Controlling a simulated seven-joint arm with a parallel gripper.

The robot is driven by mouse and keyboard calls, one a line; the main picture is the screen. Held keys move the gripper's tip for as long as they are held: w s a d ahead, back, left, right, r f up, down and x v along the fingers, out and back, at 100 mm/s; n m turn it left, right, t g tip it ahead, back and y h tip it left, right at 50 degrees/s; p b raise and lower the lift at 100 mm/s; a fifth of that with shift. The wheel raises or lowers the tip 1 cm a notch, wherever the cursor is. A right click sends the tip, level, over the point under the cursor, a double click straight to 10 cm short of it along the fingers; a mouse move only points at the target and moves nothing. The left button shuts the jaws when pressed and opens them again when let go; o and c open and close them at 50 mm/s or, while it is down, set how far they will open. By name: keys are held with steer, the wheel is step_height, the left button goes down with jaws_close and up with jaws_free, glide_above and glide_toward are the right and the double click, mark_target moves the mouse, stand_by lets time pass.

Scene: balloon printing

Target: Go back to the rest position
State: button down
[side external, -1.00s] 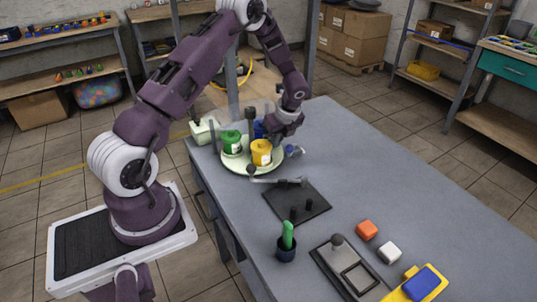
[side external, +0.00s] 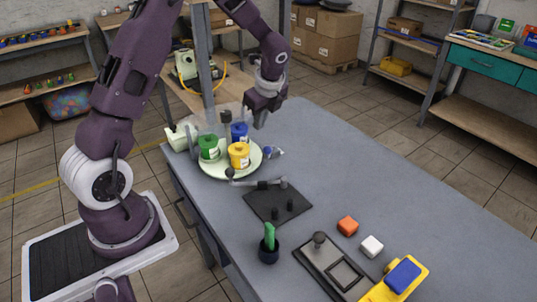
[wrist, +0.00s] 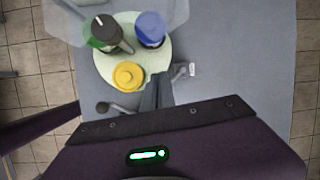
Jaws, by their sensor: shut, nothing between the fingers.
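My gripper (side external: 261,118) is shut and empty, hanging above the table just beside a pale round plate (side external: 218,172). Its closed fingers also show in the wrist view (wrist: 157,92). A green pot (side external: 209,148), a blue pot (side external: 239,133) and a yellow pot (side external: 239,156) stand on the plate. In the wrist view the yellow pot (wrist: 128,75) and the blue pot (wrist: 150,29) lie just beyond my fingers. The green pot is partly hidden there under a dark-topped part (wrist: 106,28).
A dark mat (side external: 277,202) lies on the grey table (side external: 360,180). Nearer are a dark cup with a green item (side external: 269,248), a grey tray (side external: 337,270), orange (side external: 348,226) and white (side external: 372,246) blocks, and a blue-and-yellow item (side external: 403,276). The table's far right is clear.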

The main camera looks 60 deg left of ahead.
steer(key=s+d+r+n+t, duration=0.1)
steer(key=s+d+r+n, duration=0.25)
steer(key=r, duration=0.25)
steer(key=s+d+r+n+t, duration=0.1)
steer(key=s+d+r+n, duration=0.1)
steer(key=s+d+r, duration=0.3)
steer(key=s+d+r+n+t+h, duration=0.1)
steer(key=s+d+r+n+h, duration=0.1)
steer(key=s+d+n, duration=0.3)
steer(key=s+d+r+n+t+h, duration=0.2)
steer(key=s+d+r+n, duration=0.2)
steer(key=s+d, duration=0.3)
steer(key=s+n, duration=0.1)
steer(key=s, duration=0.4)
steer(key=shift+s+n, duration=0.15)
steer(key=shift+n, duration=0.2)
steer(key=shift+a+r, duration=0.1)
